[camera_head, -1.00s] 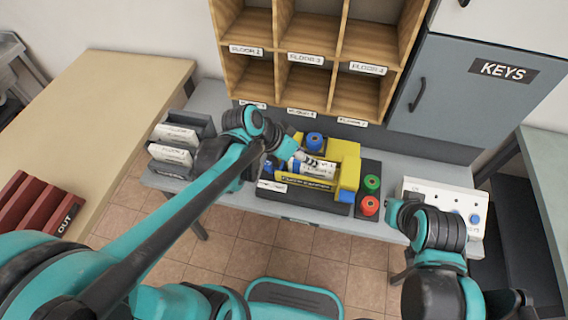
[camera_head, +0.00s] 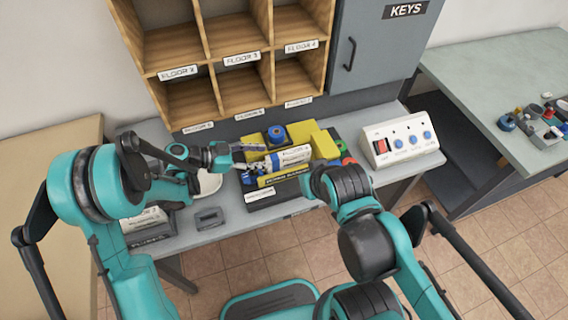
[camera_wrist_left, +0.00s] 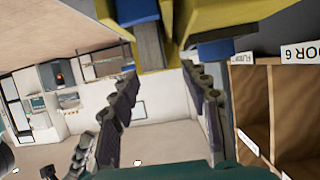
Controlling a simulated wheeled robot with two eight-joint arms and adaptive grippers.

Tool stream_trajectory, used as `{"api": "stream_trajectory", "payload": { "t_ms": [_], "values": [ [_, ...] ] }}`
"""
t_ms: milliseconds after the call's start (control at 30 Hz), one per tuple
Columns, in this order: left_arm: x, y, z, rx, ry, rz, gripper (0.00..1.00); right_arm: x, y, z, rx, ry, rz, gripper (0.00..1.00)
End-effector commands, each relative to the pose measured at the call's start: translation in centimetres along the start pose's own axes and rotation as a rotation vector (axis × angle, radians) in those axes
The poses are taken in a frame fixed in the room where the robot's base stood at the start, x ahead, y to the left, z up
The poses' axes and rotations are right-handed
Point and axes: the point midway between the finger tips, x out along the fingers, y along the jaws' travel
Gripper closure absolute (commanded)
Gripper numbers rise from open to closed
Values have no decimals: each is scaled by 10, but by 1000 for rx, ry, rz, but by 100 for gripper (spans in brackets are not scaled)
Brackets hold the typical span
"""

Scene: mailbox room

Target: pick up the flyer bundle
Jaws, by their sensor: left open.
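A white bundle with dark print (camera_head: 293,157), which looks like the flyer bundle, lies among yellow and blue pieces on a dark tray (camera_head: 262,200) on the grey bench. Its print is too small to read surely. My left gripper (camera_head: 245,156) is open, just left of the bundle, with its fingers pointing right toward it. In the left wrist view the open fingers (camera_wrist_left: 160,74) frame a yellow piece (camera_wrist_left: 215,18) and a blue-topped grey piece (camera_wrist_left: 148,35); nothing is clearly held. My right arm is bent at the front right; its gripper is not visible.
Wooden pigeonholes (camera_head: 240,90) stand behind the bench, beside a grey key cabinet (camera_head: 370,50). A white button box (camera_head: 400,143) is right of the tray. A small grey object (camera_head: 209,217) lies at the bench front. A side table (camera_head: 480,75) is at right.

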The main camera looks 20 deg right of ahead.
Motion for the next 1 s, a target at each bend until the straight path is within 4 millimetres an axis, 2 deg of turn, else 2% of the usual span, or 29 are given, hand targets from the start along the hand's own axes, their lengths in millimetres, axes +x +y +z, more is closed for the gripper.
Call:
{"api": "stream_trajectory", "payload": {
  "t_ms": [167,433,667,700,867,1000],
  "values": [
    [17,2,2,0,-1,1,53,6,0,4,0,0,0,100],
    [57,7,2,0,-2,1,53,19,0,14,0,0,0,100],
    [60,6,0,-2,-2,-2,53,18,0,13,0,0,0,100],
    [60,6,0,-2,-2,-2,59,18,0,13,0,0,0,100],
    [59,6,0,-2,-2,-2,100,18,0,13,0,0,0,100],
    [59,6,0,-2,-2,-2,100,18,0,13,0,0,0,100]
  ]
}}
